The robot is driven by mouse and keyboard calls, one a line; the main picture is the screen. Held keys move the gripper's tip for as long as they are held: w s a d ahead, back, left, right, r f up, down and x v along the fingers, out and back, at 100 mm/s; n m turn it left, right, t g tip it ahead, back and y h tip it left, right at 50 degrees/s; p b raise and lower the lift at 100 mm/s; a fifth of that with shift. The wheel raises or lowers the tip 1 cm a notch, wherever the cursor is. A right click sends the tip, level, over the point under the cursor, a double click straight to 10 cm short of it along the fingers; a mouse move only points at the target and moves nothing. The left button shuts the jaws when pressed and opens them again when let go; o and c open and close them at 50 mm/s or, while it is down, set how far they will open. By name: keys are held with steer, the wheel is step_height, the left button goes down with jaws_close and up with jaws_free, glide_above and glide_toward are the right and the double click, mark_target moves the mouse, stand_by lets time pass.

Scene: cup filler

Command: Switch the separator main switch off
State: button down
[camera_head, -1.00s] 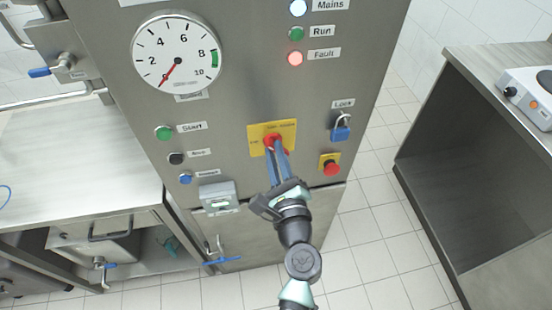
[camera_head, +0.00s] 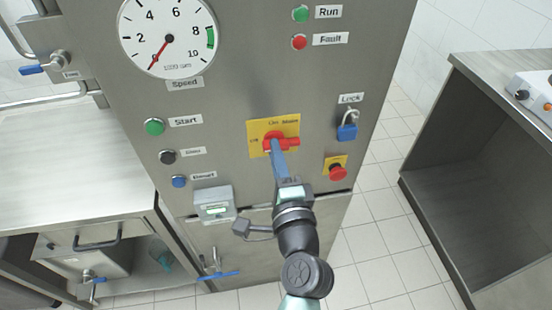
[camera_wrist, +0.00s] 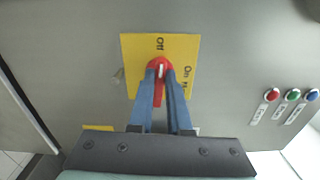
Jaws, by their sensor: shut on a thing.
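The separator main switch is a red rotary handle (camera_head: 291,142) on a yellow plate (camera_head: 258,127) on the steel cabinet front. In the wrist view the handle (camera_wrist: 161,68) lies in line with the "Off" label at the top of its yellow plate (camera_wrist: 132,55); "On" is at the plate's right. In the head view the handle lies roughly level. My gripper (camera_head: 275,146) reaches it from below, with its blue fingers on either side of the handle. The wrist view shows my gripper (camera_wrist: 160,75) shut on the handle, partly hiding it.
A blue padlock (camera_head: 347,131) and a red emergency button (camera_head: 337,172) sit to the right. Start (camera_head: 155,126) and other buttons are left, above a small grey box (camera_head: 214,206). The Fault lamp (camera_head: 299,42) looks dark red.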

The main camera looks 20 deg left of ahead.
steer(key=shift+n, duration=0.5)
steer(key=c, duration=0.9)
jaws_free()
steer(key=shift+o, duration=0.2)
steer(key=shift+s+b, duration=0.1)
steer(key=shift+b, duration=0.2)
steer(key=b+v, duration=0.2)
steer(key=v, duration=1)
steer(key=shift+s+d, duration=0.25)
steer(key=shift+s, duration=0.05)
